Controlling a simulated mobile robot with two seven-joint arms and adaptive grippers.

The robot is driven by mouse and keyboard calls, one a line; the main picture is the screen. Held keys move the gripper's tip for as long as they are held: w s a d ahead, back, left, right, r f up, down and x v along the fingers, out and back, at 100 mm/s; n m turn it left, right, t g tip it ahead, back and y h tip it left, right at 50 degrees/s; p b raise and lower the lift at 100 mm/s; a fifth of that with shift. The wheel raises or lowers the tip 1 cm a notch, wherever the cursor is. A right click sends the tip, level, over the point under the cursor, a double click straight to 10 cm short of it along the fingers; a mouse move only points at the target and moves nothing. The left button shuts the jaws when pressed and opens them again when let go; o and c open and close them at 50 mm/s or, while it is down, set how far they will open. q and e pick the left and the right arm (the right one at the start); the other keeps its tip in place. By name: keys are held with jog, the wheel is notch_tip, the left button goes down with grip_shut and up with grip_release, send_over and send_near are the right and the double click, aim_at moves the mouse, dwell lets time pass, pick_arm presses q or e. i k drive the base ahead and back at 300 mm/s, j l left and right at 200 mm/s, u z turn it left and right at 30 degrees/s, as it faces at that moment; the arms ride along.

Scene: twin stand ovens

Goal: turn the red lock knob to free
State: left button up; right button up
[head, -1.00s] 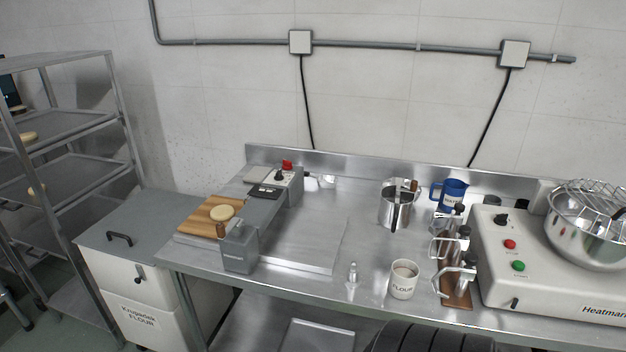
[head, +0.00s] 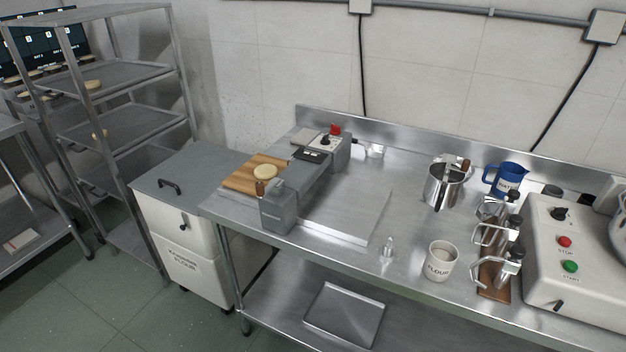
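I cannot tell from this distance how the red knob is turned. Neither of my grippers is in the head view.
The steel counter (head: 345,250) also holds a wooden board with dough (head: 240,178), a metal pot (head: 441,188), a blue jug (head: 507,178), a flour mug (head: 439,260) and a mixer base (head: 580,270). A flour bin (head: 175,255) and a rack (head: 125,150) stand left. Green floor lies open.

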aim_at(335, 130)
jog(key=i+j, duration=0.2)
jog(key=i+j+z, duration=0.55)
jog(key=j+z, duration=0.25)
jog(key=i+l, duration=0.05)
jog(key=l, duration=0.05)
